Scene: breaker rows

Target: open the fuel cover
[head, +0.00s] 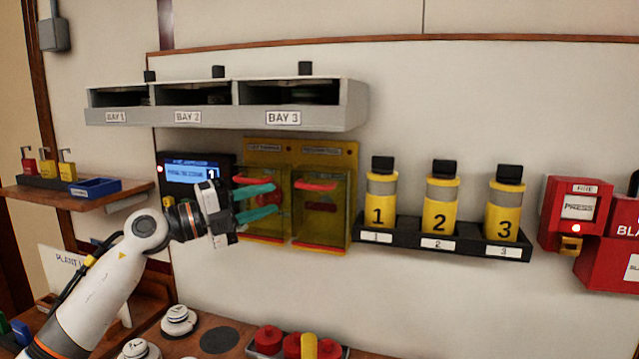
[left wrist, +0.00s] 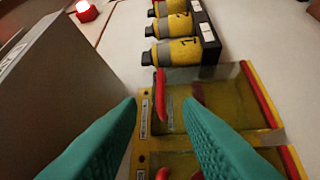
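A yellow panel (head: 297,149) on the wall carries two clear yellowish covers side by side, the left cover (head: 263,222) and the right cover (head: 336,208). Each has a red handle along its top and looks closed. The labels above them are too blurred to read surely, so I cannot tell which is the fuel cover. My left gripper (head: 275,199) is open and empty, its teal fingers in front of the left cover. In the left wrist view, the right cover's red handle (left wrist: 161,95) shows between the spread fingers, apart from them. My right gripper is not in view.
A grey bay shelf (head: 230,119) juts out above the panel. A blue-lit display (head: 185,174) is behind my gripper. Yellow numbered bottles (head: 440,205) stand in a black rack at the right. Red boxes (head: 573,210) are farther right. A bench below holds red-capped items (head: 268,337).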

